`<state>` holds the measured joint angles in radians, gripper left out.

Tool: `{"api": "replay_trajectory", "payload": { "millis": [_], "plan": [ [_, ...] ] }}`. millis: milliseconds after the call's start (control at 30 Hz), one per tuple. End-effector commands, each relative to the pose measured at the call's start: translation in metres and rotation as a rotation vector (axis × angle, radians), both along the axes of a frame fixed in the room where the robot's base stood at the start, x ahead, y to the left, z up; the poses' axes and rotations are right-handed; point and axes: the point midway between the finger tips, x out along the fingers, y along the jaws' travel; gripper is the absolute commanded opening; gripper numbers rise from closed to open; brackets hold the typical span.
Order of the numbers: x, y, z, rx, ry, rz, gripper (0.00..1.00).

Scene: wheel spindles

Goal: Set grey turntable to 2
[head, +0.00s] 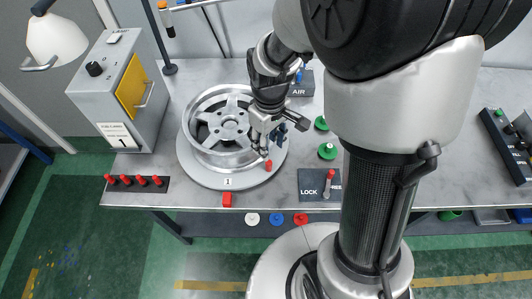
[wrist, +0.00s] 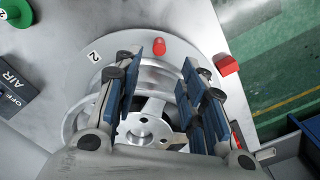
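The grey turntable (head: 197,171) is a round disc on the metal bench, with a silver spoked wheel (head: 222,122) lying on it. A red peg (head: 268,165) stands on its rim, right of the front. A label reading 1 (head: 228,182) is at the front rim, in line with a red block (head: 227,199) on the bench edge. In the wrist view, a label reading 2 (wrist: 94,57) is on the turntable's rim, left of the red peg (wrist: 159,46). My gripper (head: 271,138) is open above the turntable's right side. Its fingers (wrist: 162,60) are apart, pointing toward the peg, with nothing between them.
A LOCK panel (head: 312,190) with a lever is right of the turntable, partly behind my arm. Green knobs (head: 327,151) and an AIR box (head: 300,84) stand nearby. A grey cabinet (head: 106,88) and several red pegs on a strip (head: 137,189) are at left.

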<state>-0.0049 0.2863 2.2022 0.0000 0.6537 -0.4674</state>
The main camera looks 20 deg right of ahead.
Motion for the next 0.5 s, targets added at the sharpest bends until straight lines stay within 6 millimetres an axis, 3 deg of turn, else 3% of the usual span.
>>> {"api": "replay_trajectory", "payload": {
  "millis": [33, 200, 500],
  "plan": [
    [-0.001, 0.000, -0.015, 0.000, 0.004, 0.000, 0.38],
    [-0.001, 0.000, -0.053, 0.000, 0.004, -0.001, 0.38],
    [-0.001, 0.000, -0.103, 0.000, 0.002, -0.001, 0.38]
  ]
}}
